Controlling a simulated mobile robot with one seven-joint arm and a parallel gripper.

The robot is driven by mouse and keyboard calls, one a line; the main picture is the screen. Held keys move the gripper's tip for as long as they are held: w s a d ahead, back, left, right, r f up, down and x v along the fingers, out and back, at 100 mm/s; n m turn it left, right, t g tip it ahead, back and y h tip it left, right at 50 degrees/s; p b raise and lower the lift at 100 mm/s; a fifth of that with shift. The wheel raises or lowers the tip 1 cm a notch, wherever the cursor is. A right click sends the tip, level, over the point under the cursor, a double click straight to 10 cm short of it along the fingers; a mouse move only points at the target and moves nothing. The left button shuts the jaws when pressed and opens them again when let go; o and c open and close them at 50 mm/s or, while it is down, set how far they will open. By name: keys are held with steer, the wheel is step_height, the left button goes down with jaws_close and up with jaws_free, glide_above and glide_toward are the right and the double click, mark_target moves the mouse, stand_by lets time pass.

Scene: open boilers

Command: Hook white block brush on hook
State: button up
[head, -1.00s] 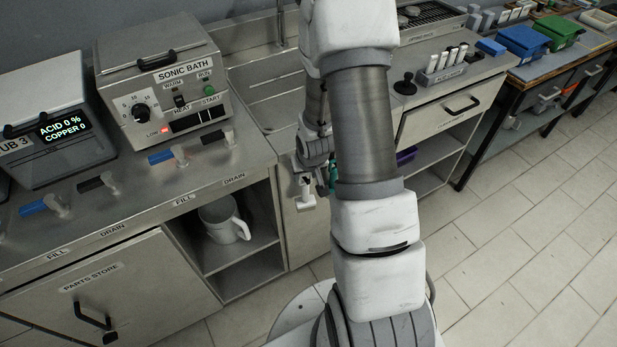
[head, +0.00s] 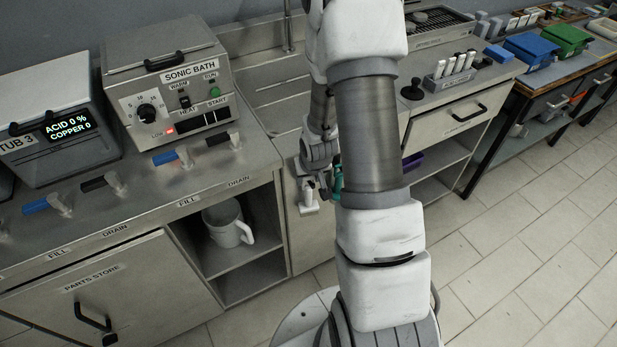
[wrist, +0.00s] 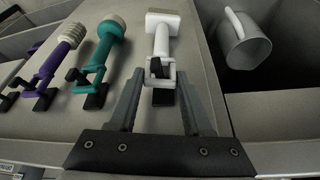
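The white block brush (wrist: 162,42) hangs against the cabinet's front panel, its block head away from my gripper in the wrist view. It also shows in the head view (head: 308,204), below my wrist. Its looped handle end appears to be around a black hook (wrist: 163,97). My gripper (wrist: 160,82) is open, one finger on each side of that loop and hook, with a visible gap on both sides. In the head view my gripper is largely hidden by my arm.
A teal brush (wrist: 108,42) and a purple brush (wrist: 60,50) hang on hooks beside the white one. The counter edge lies above the brushes.

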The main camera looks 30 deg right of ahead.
steer(key=o, duration=0.5)
steer(key=shift+c, duration=0.2)
steer(key=p+v, duration=0.4)
steer(key=v, duration=1.3)
steer(key=shift+r+p, duration=0.2)
steer(key=shift+p, duration=0.15)
steer(key=shift+s, duration=0.1)
